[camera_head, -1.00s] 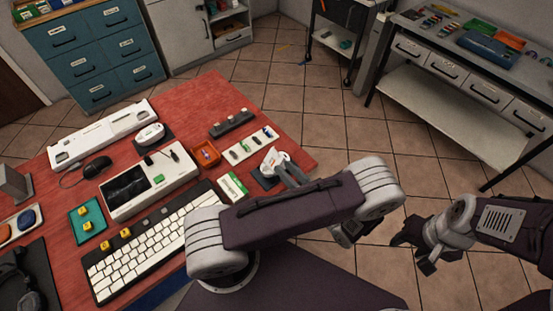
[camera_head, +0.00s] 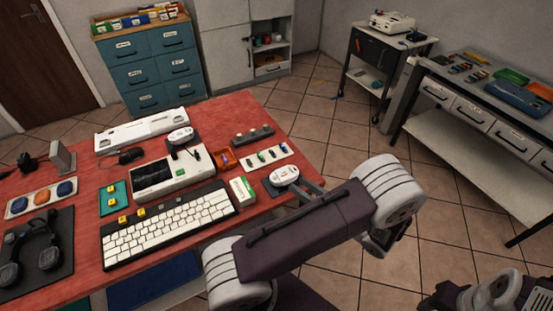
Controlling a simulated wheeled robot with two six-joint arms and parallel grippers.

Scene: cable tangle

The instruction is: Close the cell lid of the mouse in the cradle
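A white mouse (camera_head: 284,174) sits in a dark cradle (camera_head: 270,188) near the table's right edge, with small dark marks on its upper face. At this size I cannot tell whether its cell lid is open or shut. My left gripper (camera_head: 310,189) is just right of this mouse, close to it; my own arm covers most of it, so its fingers cannot be read. A second white mouse (camera_head: 180,135) rests on another dark stand farther back. My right arm shows at the bottom right corner, with its gripper (camera_head: 436,301) partly cut off and unclear.
Left of the cradle are a green-and-white box (camera_head: 242,189), a keyboard (camera_head: 170,224) and an orange tray (camera_head: 223,160). A white strip with small parts (camera_head: 265,157) lies behind it. A black mouse (camera_head: 131,155) is farther left. The floor right of the table is open.

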